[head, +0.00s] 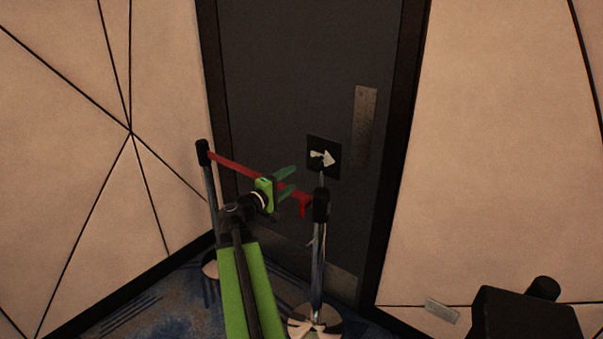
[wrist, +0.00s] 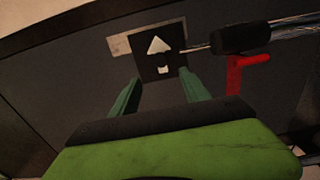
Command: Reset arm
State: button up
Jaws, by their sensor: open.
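My gripper (head: 291,181) is at the end of my green arm, in the middle of the head view. Its two teal fingers are apart with nothing between them. In the wrist view my gripper (wrist: 157,88) points toward a black sign with a white arrow (wrist: 160,50). The same sign (head: 330,158) shows in the head view at the top of a barrier post. In the head view the gripper overlaps the red barrier belt (head: 235,164); I cannot tell whether they touch.
Two barrier posts, a left one (head: 208,185) and a right one (head: 319,250), stand before a dark door (head: 290,70) with a metal plate (head: 364,128). Beige panelled walls flank it on the left (head: 70,150) and right (head: 500,150). Blue patterned carpet (head: 160,300) shows at lower left.

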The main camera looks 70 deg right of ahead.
jog(key=shift+v, duration=1.05)
jog(key=w+a+f+n+t+y+p, duration=0.1)
jog(key=w+a+n+t, duration=0.15)
jog(key=w+a, duration=0.65)
jog(key=w+a+f+n+t, duration=0.1)
jog(key=w+a+t, duration=0.3)
jog(key=w+a, duration=0.55)
jog(key=w+a+f+t+y, duration=0.1)
jog(key=w+a+f+y, duration=0.2)
jog(key=w+a+f, duration=0.45)
jog(key=w+a+f+y+p, duration=0.1)
jog(key=a+f+y, duration=0.25)
jog(key=a, duration=0.75)
jog(key=w+a+f+y+p, duration=0.1)
jog(key=a+f+y, duration=0.25)
jog(key=a, duration=0.75)
jog(key=s+a+f+g+y, duration=0.1)
jog(key=s+a+f+y, duration=0.1)
jog(key=a, duration=0.5)
jog(key=s+a+f+g+y, duration=0.2)
jog(key=s+a+y, duration=0.1)
jog(key=a, duration=0.4)
jog(key=shift+s+a+f+y, duration=0.3)
jog(key=shift+f+y, duration=0.1)
jog(key=shift+y, duration=0.3)
